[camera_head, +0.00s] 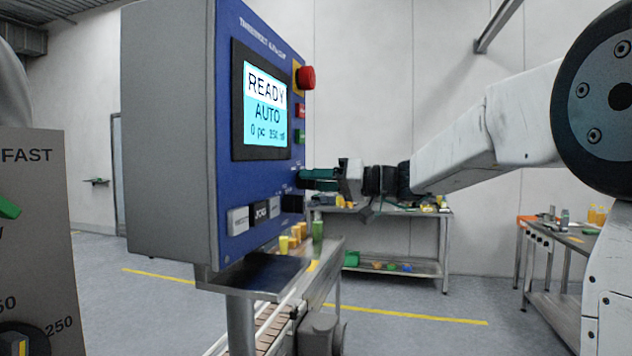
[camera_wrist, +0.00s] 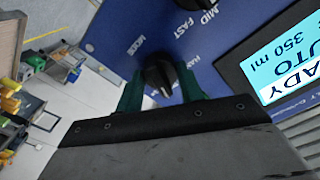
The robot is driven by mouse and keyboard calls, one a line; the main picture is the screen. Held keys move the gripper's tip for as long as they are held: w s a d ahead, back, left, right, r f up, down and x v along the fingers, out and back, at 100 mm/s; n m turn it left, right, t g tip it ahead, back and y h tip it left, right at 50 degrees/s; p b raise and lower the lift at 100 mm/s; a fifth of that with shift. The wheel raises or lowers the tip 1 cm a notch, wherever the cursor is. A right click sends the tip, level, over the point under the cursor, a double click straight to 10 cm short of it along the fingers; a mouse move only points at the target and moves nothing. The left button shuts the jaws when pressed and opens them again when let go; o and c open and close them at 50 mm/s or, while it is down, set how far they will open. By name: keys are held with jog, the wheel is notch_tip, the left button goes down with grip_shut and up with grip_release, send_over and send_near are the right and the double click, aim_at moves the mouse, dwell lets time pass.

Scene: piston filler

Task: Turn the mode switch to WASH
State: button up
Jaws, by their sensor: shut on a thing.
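The mode switch (camera_wrist: 159,73) is a black knob on the blue panel (camera_wrist: 115,30), next to the printed word MODE. A white mark shows on the knob's edge towards my gripper's palm. My gripper (camera_wrist: 162,84) has its two green fingers on either side of the knob and is shut on it. In the head view my gripper (camera_head: 306,180) reaches the panel face from the right, and the knob is hidden there. The screen (camera_head: 264,105) reads READY and AUTO. The WASH label cannot be made out.
A second black knob (camera_wrist: 182,8) with MID and FAST labels sits close by. A red mushroom button (camera_head: 305,77) is above my gripper, and push buttons (camera_head: 261,211) are below it. A workbench (camera_head: 440,240) stands behind.

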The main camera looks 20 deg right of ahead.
jog(key=m, duration=0.5)
dwell(0.6)
jog(key=o, duration=1)
jog(key=v, duration=0.7)
jog(key=shift+s+d, duration=0.25)
jog(key=shift+d, duration=0.05)
